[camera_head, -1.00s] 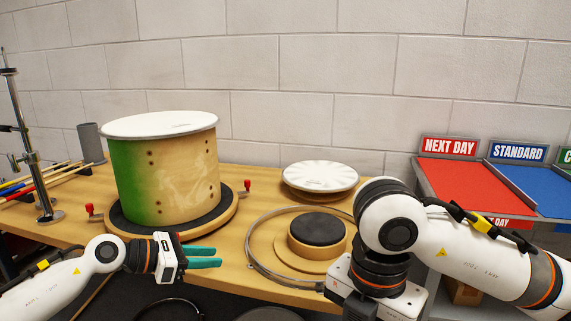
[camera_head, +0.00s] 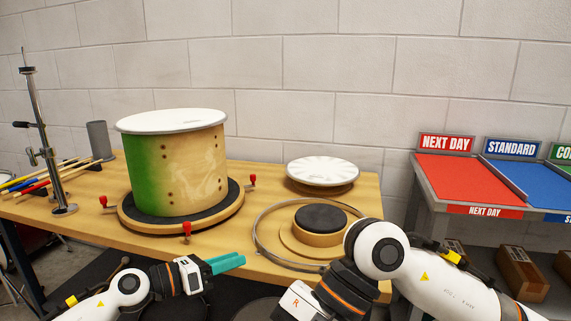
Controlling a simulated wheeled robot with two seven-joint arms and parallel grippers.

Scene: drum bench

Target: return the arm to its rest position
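My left arm comes in at the bottom left. Its gripper (camera_head: 228,263), with teal fingers, is in front of the bench's front edge, below the drum stand, pointing right. Its fingers overlap in this view, so their gap cannot be judged, and nothing shows held beyond them. My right arm (camera_head: 385,250) comes in at the bottom right, folded in front of the bench's right end. Only the white housing of the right gripper shows at the bottom edge; its fingers are out of the picture.
A green-and-wood drum shell (camera_head: 178,170) with a white head stands on a round base with red clamps. A metal hoop (camera_head: 262,258) surrounds a black-topped puck (camera_head: 320,218). A white disc (camera_head: 322,170) sits behind. Sticks and a metal stand are left, shipping bins (camera_head: 455,180) right.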

